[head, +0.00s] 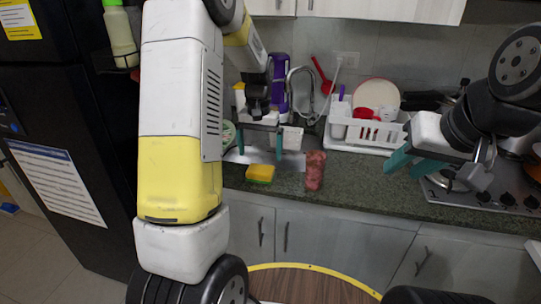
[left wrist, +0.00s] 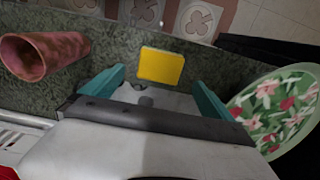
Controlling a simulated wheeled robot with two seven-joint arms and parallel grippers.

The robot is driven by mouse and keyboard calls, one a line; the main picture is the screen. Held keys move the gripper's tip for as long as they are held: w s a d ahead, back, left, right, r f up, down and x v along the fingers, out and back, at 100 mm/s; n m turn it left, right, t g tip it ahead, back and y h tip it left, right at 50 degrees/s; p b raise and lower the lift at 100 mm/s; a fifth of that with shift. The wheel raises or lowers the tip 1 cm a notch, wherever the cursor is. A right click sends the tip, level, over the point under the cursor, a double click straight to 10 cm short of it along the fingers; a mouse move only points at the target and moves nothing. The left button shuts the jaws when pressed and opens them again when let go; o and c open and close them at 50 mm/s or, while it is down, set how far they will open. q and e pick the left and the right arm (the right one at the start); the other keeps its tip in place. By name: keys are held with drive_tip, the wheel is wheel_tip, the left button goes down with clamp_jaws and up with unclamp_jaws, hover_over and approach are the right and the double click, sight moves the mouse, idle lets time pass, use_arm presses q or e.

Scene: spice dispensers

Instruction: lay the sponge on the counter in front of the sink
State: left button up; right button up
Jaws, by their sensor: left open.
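The sponge (head: 260,173), yellow on top with a green underside, lies flat on the dark green counter, just in front of the sink (head: 240,156). In the left wrist view the yellow sponge (left wrist: 161,67) shows just beyond the fingertips, apart from them. My left gripper (head: 261,148) is open and empty, pointing down above the sink area, behind and above the sponge. Its teal fingers also show in the left wrist view (left wrist: 159,80). My right gripper (head: 404,168) is open and empty at the right, over the counter near the stove.
A reddish cup (head: 315,170) stands on the counter right of the sponge. A white dish rack (head: 365,132) with dishes stands behind it. A floral plate (left wrist: 280,110) lies left of the sink in the head view. The counter edge is close in front of the sponge.

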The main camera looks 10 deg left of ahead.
sight(261, 169)
use_arm(q)
drive_tip(key=s+d+r+t+h, duration=0.1)
drive_tip(key=s+d+r+t, duration=0.15)
drive_tip(key=s+r, duration=1.05)
drive_tip(key=s+d+r+t, duration=0.1)
drive_tip(key=s+t, duration=0.1)
drive_tip(key=s, duration=0.3)
drive_tip(key=s+d+r+t+h, duration=0.1)
drive_tip(key=s+r, duration=0.1)
drive_tip(key=s, duration=0.4)
drive_tip(key=shift+s+d+r+t, duration=0.15)
drive_tip(key=shift+s+d+t, duration=0.05)
drive_tip(key=shift+t, duration=0.15)
